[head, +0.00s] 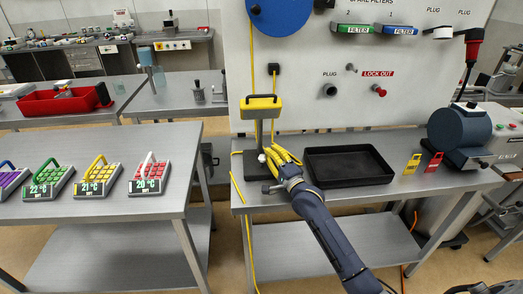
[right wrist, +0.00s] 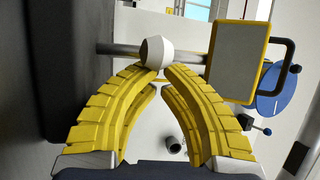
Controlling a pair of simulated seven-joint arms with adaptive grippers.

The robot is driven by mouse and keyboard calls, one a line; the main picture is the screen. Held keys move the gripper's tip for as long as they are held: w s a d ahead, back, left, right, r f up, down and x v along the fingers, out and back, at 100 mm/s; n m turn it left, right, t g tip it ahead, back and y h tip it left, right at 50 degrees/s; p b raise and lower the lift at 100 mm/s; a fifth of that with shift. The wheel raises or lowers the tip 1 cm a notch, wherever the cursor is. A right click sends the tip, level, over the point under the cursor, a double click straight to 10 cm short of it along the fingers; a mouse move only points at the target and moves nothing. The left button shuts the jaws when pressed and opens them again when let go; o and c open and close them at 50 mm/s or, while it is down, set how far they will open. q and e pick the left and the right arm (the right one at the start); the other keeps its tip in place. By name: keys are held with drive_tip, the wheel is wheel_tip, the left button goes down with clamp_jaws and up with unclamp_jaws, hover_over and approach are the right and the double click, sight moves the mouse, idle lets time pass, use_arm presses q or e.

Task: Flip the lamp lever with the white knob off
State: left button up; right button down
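The lamp with a yellow head (head: 261,106) stands on a grey post at the left end of the right bench. Its small white knob (head: 262,158) is low on the post, close to my yellow right fingertips (head: 270,158). In the right wrist view the white knob (right wrist: 156,51) is just beyond the fingertips (right wrist: 160,72), in front of the metal post (right wrist: 120,49). The fingers curve inward and their tips almost meet, with nothing seen held between them. I cannot tell whether they touch the knob. The lever's arm is hidden. My left gripper is out of view.
A black tray (head: 350,184) lies to the right of my gripper. Yellow (head: 413,163) and red tags (head: 434,162) and a blue-grey motor (head: 459,128) are farther right. A white panel (head: 310,75) rises behind. Yellow cord (head: 237,186) hangs at the bench's left edge.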

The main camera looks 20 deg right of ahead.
drive_tip(key=shift+s+d+f, duration=0.1)
drive_tip(key=shift+s+d, duration=0.05)
drive_tip(key=shift+s, duration=0.25)
drive_tip(key=v, duration=1.1)
drive_tip(key=shift+s, duration=0.1)
